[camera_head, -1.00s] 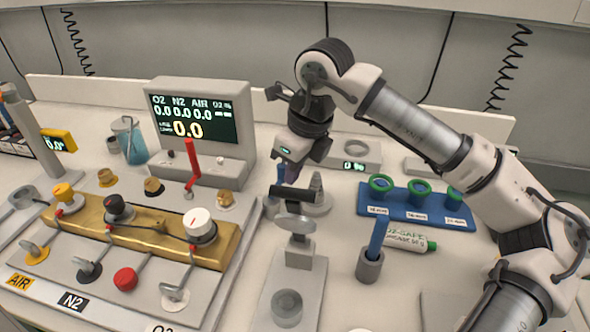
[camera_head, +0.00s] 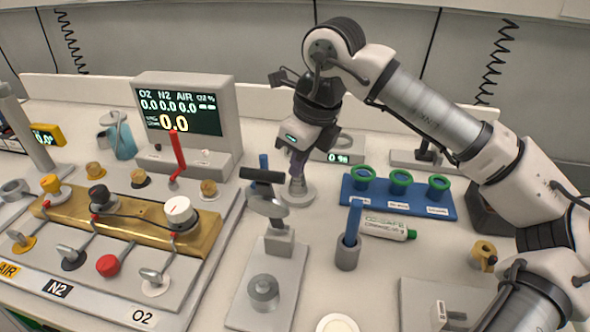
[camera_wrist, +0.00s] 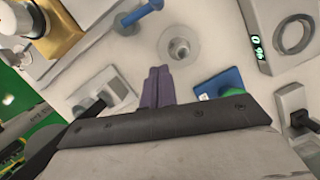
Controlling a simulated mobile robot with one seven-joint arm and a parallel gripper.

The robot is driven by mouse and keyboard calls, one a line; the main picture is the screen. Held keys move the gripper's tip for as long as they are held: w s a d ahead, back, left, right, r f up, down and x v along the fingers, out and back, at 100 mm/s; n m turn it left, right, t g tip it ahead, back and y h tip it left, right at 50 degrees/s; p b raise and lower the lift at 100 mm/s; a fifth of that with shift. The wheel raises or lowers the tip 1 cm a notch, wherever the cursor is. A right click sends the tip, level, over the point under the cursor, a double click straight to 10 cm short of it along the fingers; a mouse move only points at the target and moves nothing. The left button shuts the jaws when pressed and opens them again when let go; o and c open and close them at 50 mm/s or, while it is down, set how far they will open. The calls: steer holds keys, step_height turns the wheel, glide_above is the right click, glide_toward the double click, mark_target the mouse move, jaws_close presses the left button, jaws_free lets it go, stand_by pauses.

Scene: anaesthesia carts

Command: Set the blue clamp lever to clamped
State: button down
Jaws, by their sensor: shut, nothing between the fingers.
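A blue lever (camera_head: 264,163) stands upright behind the black-handled stand, partly hidden by it. In the wrist view a blue lever with a rounded end (camera_wrist: 142,13) juts out beside the grey panel, apart from my fingers. It looks like the same lever. My gripper (camera_head: 296,168) points down, just right of the lever and over a round grey base with a short post (camera_head: 298,192). In the wrist view its purple fingers (camera_wrist: 157,86) are together and empty, and the round base (camera_wrist: 180,48) lies beyond their tips. I cannot tell the lever's setting.
The black-handled stand (camera_head: 265,205) is in front of my gripper. A grey cup (camera_head: 347,256) holding a blue rod (camera_head: 353,222), a white tube (camera_head: 388,228) and a blue rack with green rings (camera_head: 400,198) are to the right. The gold valve block (camera_head: 135,225) is left.

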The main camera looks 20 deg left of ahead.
steer(key=v, duration=0.7)
steer(key=shift+r, duration=0.45)
steer(key=shift+a, duration=0.15)
